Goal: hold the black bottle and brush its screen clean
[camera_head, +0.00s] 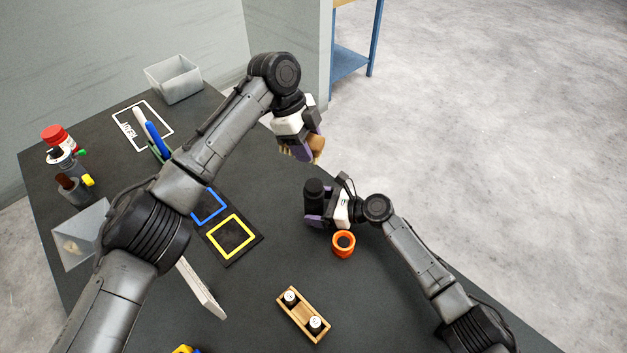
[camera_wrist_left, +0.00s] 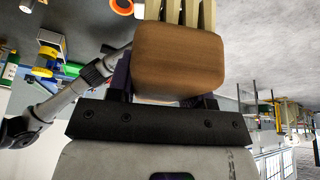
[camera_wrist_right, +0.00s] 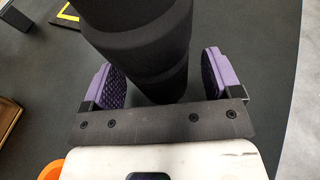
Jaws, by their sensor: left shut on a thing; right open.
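The black bottle (camera_head: 314,188) stands on the dark table towards its right edge. It also fills the upper middle of the right wrist view (camera_wrist_right: 150,50). My right gripper (camera_head: 319,212) is open low around the bottle, with a purple finger on either side in the right wrist view (camera_wrist_right: 163,84). My left gripper (camera_head: 304,147) is up in the air beyond the bottle, shut on a brush (camera_head: 318,148) with a brown wooden handle. The left wrist view shows the brush handle (camera_wrist_left: 180,62) and its cream bristles. I cannot make out the bottle's screen.
An orange ring-shaped cup (camera_head: 344,252) stands close to my right gripper. A wooden holder (camera_head: 302,314) with two small jars is at the front. A mat (camera_head: 243,258) with blue and yellow frames lies mid-table. A grey bin (camera_head: 174,85) stands at the back.

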